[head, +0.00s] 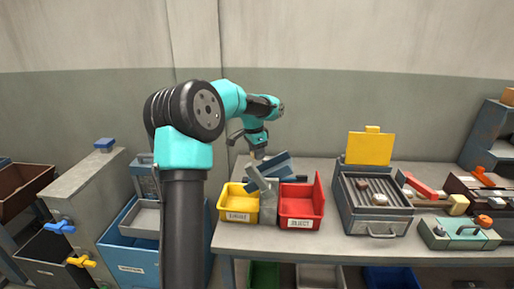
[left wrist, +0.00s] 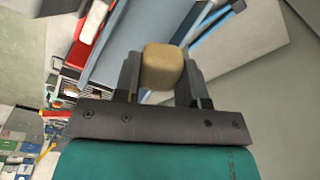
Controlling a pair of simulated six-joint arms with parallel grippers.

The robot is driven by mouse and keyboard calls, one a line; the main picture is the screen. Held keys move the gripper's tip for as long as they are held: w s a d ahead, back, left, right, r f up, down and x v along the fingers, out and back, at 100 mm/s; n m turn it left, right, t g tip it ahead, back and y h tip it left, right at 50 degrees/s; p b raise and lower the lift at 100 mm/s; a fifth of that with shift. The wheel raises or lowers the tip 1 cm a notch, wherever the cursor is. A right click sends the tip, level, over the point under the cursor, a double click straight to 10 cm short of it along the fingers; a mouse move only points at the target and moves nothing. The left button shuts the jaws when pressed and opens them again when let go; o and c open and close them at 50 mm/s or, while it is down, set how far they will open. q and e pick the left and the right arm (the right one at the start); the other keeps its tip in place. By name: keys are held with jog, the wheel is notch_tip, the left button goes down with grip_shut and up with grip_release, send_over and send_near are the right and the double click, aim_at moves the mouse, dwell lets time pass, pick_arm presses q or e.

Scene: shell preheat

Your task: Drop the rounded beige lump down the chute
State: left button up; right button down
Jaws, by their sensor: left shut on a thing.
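The rounded beige lump (left wrist: 163,66) sits between the two dark fingers of my left gripper (left wrist: 160,80) in the left wrist view. The fingers are shut on it from both sides. In the head view my left gripper (head: 257,152) points down, just above the grey-blue chute (head: 275,167); the lump is too small there to make out clearly. The chute stands tilted over the yellow bin (head: 238,203) and the red bin (head: 301,205). In the left wrist view a grey-blue sloped surface lies behind the lump. My right gripper is in neither view.
A grey box with an upright yellow plate (head: 370,148) stands right of the red bin, with several small pieces in its tray. Blue bins and a beige cabinet stand left. The table front (head: 330,242) is mostly clear.

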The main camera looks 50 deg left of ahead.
pick_arm(q)
jog(key=shift+f, duration=3.2)
jog(key=o, duration=1)
jog(key=shift+r, duration=0.2)
notch_tip(320, 180, up, 17)
jog(key=s, duration=0.2)
jog(key=shift+a, duration=0.3)
